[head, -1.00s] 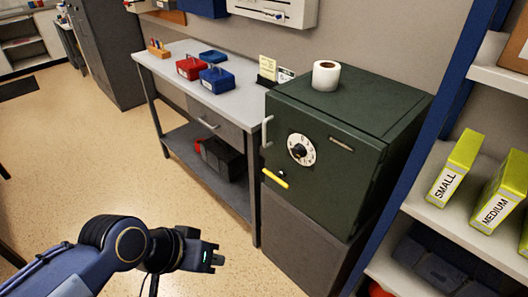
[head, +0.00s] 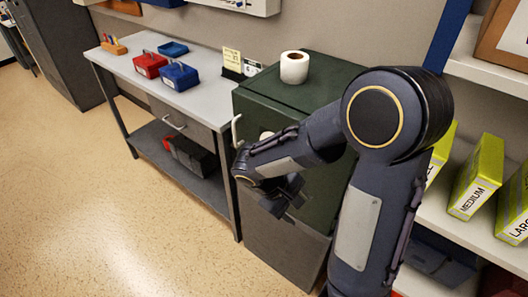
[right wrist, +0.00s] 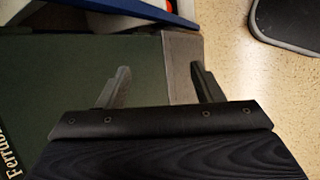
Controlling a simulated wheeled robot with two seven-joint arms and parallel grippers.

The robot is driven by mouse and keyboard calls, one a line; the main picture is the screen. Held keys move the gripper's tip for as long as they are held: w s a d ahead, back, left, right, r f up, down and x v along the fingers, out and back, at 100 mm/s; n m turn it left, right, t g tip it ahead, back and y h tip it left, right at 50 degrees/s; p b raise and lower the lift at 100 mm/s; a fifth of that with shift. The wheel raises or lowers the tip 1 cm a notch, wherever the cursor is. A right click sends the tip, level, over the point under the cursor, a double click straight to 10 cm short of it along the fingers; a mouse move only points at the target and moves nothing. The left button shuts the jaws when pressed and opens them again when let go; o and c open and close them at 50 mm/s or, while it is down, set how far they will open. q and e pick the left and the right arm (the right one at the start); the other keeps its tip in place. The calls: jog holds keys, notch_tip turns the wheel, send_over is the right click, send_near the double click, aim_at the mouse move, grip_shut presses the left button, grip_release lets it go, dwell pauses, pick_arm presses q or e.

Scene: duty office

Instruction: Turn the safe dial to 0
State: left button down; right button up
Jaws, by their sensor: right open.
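The dark green safe (head: 300,95) stands right of the workbench in the head view. My right arm covers most of its door. Only a sliver of the white dial (head: 266,135) shows above my forearm, so its number cannot be read. My right gripper (head: 291,209) is in front of the lower door, below the dial. In the right wrist view its two fingers (right wrist: 159,75) are apart with nothing between them. The green safe surface (right wrist: 60,85) with part of a nameplate lies behind them; the dial is not visible there. My left gripper is out of view.
A white roll (head: 294,67) stands on the safe. The workbench (head: 205,95) holds a red box (head: 150,66) and a blue box (head: 179,76). A shelf with yellow-green boxes (head: 475,178) is at right. The floor (head: 90,200) at left is clear.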

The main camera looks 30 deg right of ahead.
jog(key=w+a+n+t+h+p, duration=0.1)
jog(key=w+a+n+t+h, duration=0.3)
jog(key=w+n+t+h, duration=0.9)
jog(key=w+d+m+g+y+p, duration=0.2)
jog(key=w+d+m+g, duration=0.2)
jog(key=w+d, duration=0.2)
jog(key=shift+w+d+r+m, duration=0.15)
jog(key=shift+w+d+m, duration=0.1)
jog(key=shift+d+m, duration=0.15)
jog(key=c, duration=1)
